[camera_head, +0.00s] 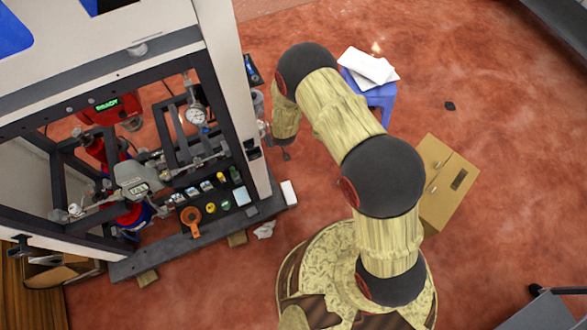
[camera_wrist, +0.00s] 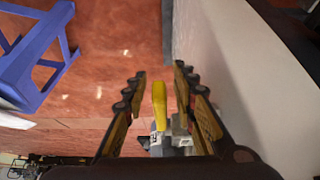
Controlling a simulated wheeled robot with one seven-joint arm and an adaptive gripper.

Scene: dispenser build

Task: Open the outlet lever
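The outlet lever (camera_wrist: 159,104) is a yellow handle in the wrist view. It sits on a grey metal valve (camera_wrist: 179,131). My gripper (camera_wrist: 160,73) is open, with one dark finger to the left of the lever and one to the right. Gaps show between the lever and both fingers. In the head view my gripper (camera_head: 276,142) is beside the right side of the dispenser frame (camera_head: 229,85), and my arm hides part of it. I cannot make out the lever in the head view.
A pale panel (camera_wrist: 222,60) stands close to the right of my gripper in the wrist view. A blue stool (camera_head: 378,98) with white papers (camera_head: 368,66) and a cardboard box (camera_head: 446,185) are to the right in the head view. Open red floor lies beyond.

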